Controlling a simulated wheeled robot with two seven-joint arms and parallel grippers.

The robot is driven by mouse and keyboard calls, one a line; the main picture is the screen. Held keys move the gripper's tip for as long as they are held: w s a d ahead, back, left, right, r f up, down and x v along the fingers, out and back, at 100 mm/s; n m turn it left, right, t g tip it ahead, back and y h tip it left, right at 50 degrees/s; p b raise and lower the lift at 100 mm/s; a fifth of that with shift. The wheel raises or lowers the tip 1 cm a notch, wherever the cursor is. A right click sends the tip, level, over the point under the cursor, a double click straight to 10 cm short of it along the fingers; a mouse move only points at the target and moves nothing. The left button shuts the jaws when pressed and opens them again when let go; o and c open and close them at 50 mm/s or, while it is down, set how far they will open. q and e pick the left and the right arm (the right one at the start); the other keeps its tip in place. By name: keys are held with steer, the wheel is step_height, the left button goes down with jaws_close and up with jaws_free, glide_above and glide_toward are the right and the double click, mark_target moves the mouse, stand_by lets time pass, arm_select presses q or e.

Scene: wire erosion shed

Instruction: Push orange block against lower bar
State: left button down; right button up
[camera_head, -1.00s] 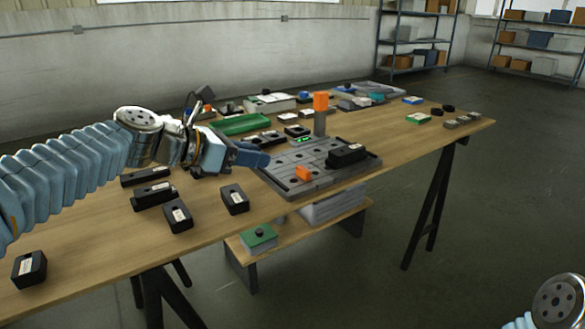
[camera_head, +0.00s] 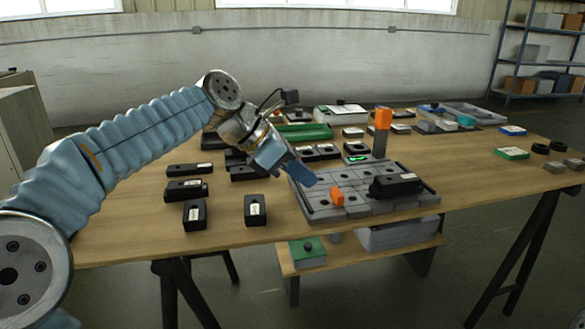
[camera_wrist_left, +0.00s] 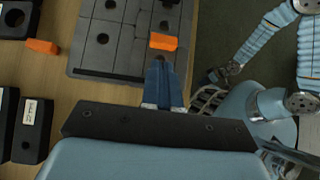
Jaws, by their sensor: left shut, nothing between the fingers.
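A small orange block (camera_head: 337,196) lies on the grey plate (camera_head: 364,209) with round holes, near its front. It also shows in the left wrist view (camera_wrist_left: 163,41), beyond the fingertips and apart from them in the picture. A dark bar (camera_wrist_left: 106,76) runs along the plate's near edge in that view. My left gripper (camera_head: 309,180) is shut and empty, its blue fingers over the plate's left part. The fingers show side by side in the wrist view (camera_wrist_left: 163,64). My right gripper (camera_wrist_left: 222,73) shows small at the right there; its jaw state is unclear.
A grey post with an orange top (camera_head: 383,118) stands at the plate's back. A black block (camera_head: 395,185) sits at the plate's right. Black blocks (camera_head: 255,209) stand left of the plate. A green tray (camera_head: 304,132) lies behind.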

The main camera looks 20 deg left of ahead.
mark_target(333, 198)
arm_select(q)
steer(key=x, duration=0.5)
steer(key=shift+r+b, duration=0.1)
steer(key=shift+b, duration=0.2)
